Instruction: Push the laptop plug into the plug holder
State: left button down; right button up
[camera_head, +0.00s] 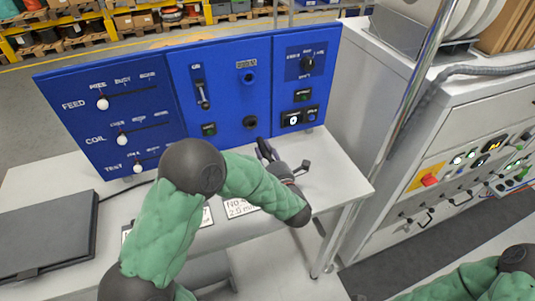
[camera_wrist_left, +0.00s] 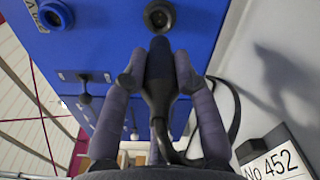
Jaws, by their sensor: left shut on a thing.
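My left gripper (camera_head: 264,148) is in front of the lower part of the blue panel. In the left wrist view its two fingers (camera_wrist_left: 158,78) are shut on the black laptop plug (camera_wrist_left: 160,92), whose tip points at the panel. A round black socket, which looks like the plug holder (camera_wrist_left: 159,17), is straight ahead of the tip. It also shows on the panel in the head view (camera_head: 250,122). The tip appears just short of it; I cannot tell whether they touch. The plug's cable (camera_wrist_left: 163,140) trails back under the gripper. My right gripper is out of view.
The blue panel (camera_head: 222,100) carries sliders, switches and a blue ring socket (camera_head: 247,76). A dark closed laptop (camera_head: 48,240) lies on the white table (camera_head: 335,178). Label cards (camera_head: 240,208) lie near my arm. A grey cabinet (camera_head: 440,130) stands at the right.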

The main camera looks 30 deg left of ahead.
aim_at(260, 140)
pick_arm(q)
jog(key=shift+p+x, duration=0.55)
jog(key=shift+x, duration=2.3)
jog(key=shift+b, duration=1.2)
jog(key=shift+b, duration=0.3)
jog(key=shift+b+x, duration=1.1)
jog(key=shift+x, duration=0.65)
jog(key=c, duration=0.9)
grip_release()
